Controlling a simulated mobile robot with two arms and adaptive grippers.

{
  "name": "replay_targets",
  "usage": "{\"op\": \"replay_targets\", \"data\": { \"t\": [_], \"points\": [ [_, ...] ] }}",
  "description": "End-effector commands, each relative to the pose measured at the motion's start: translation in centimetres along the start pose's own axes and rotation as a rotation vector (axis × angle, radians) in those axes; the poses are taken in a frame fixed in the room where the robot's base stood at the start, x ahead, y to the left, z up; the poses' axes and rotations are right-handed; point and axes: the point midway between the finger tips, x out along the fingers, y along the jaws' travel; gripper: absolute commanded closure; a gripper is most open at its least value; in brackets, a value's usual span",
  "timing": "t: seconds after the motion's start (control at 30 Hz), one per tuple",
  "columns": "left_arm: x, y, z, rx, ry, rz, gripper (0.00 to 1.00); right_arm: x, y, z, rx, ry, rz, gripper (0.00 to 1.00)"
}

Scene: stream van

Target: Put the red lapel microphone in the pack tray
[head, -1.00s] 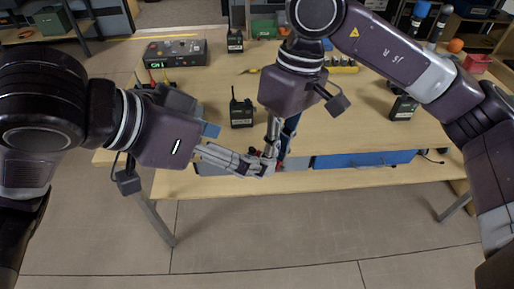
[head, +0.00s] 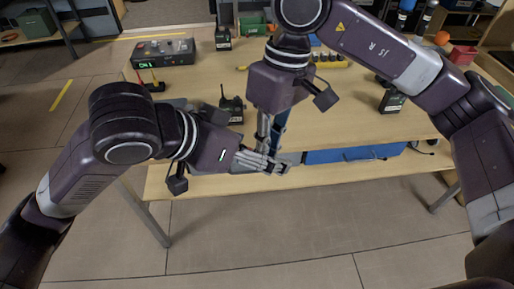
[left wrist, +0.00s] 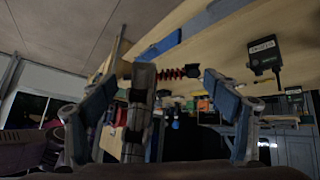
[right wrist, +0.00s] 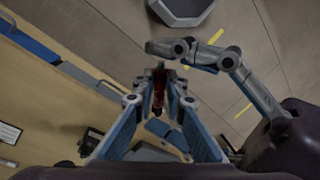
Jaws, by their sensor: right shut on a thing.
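The red lapel microphone (right wrist: 158,90) shows in the right wrist view as a slim red piece between the tips of my right gripper (right wrist: 161,98), which is shut on it. In the left wrist view the microphone (left wrist: 180,72) looks dark red and ribbed. My left gripper (left wrist: 163,82) has its fingers wide apart there, with the microphone and a right finger between them. In the head view my left gripper (head: 283,166) meets the right one (head: 268,150) at the desk's front edge; the microphone is hidden behind fingers. I cannot make out the pack tray for sure.
A blue drawer-like front (head: 350,154) lies under the desk top (head: 345,118). Several radios stand on the desk, one (head: 231,107) just behind my left gripper. A control box (head: 163,51) stands at the back left. The floor in front is clear.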

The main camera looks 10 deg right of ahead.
Motion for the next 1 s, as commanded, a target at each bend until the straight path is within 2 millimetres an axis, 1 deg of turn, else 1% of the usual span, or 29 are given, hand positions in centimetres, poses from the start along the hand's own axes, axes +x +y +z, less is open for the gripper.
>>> {"op": "replay_targets", "data": {
  "t": [0.03, 0.3, 0.33, 0.5, 0.73, 0.83, 0.93, 1.0],
  "points": [
    [0.0, 0.0, 0.0, 0.0, 0.0, 0.0, 0.28, 0.0, 0.0, 0.0, 0.0, 0.0, 0.0, 1.0],
    [0.0, 0.1, 0.0, 0.0, 0.0, 0.002, 0.57, 0.0, 0.0, 0.0, 0.0, 0.002, -0.001, 1.0],
    [0.0, 0.1, 0.0, 0.001, 0.001, 0.002, 0.57, 0.0, 0.0, 0.0, 0.0, 0.002, -0.001, 0.85],
    [0.0, 0.1, 0.0, 0.001, 0.001, 0.002, 0.57, 0.0, 0.0, 0.0, 0.0, 0.001, 0.0, 0.68],
    [0.0, 0.0, 0.0, 0.0, 0.0, 0.001, 0.57, 0.0, 0.0, 0.0, 0.0, 0.001, 0.0, 0.68],
    [0.0, 0.0, 0.0, 0.0, 0.0, 0.0, 0.57, -0.4, 0.0, -0.1, 0.0, 0.002, 0.0, 0.68],
    [0.0, 0.0, 0.0, 0.0, 0.0, 0.0, 0.57, -1.4, 0.0, -0.1, 0.0, 0.002, 0.001, 0.68],
    [0.0, 0.0, 0.0, 0.0, 0.0, 0.0, 0.57, -2.7, 0.0, -0.1, 0.0, 0.005, 0.001, 0.68]
  ]
}}
